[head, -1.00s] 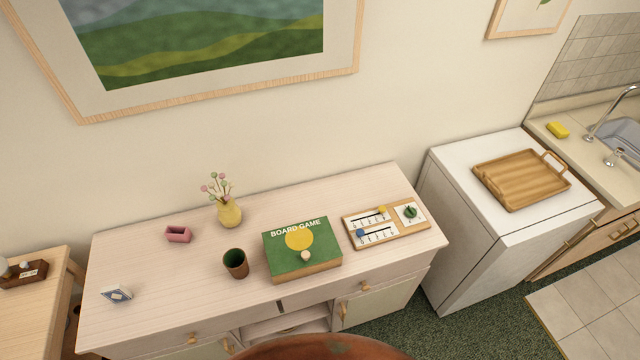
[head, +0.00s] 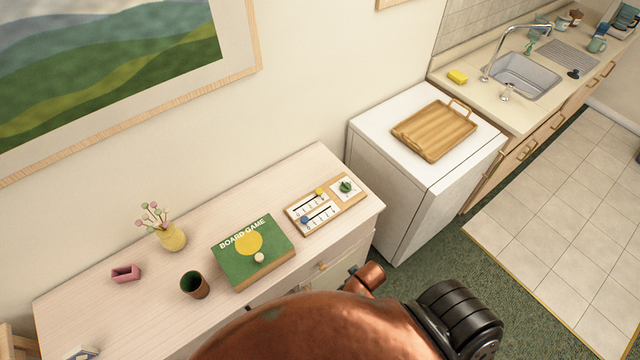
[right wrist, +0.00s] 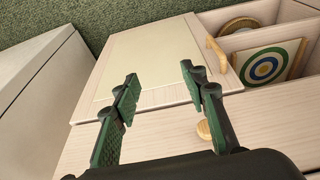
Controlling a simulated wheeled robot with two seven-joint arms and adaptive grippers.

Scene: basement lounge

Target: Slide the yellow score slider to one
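The score board (head: 326,220) lies on the right end of the pale wooden sideboard. It has two numbered tracks and a green knob (head: 346,187) on its right part. The yellow score slider (head: 320,192) sits toward the right of the upper track. The blue slider (head: 305,219) sits toward the left of the lower track. My right gripper shows in the right wrist view (right wrist: 158,88) with its two fingers apart and nothing between them. It is in front of the sideboard's drawer and door fronts. My left gripper is not in view.
The board game box (head: 252,252) lies just left of the score board, with a brown cup (head: 195,285), yellow vase (head: 172,238) and pink holder (head: 125,273) farther left. A white appliance (head: 385,185) with a wooden tray (head: 433,131) stands to the right. An open compartment (right wrist: 275,65) shows in the wrist view.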

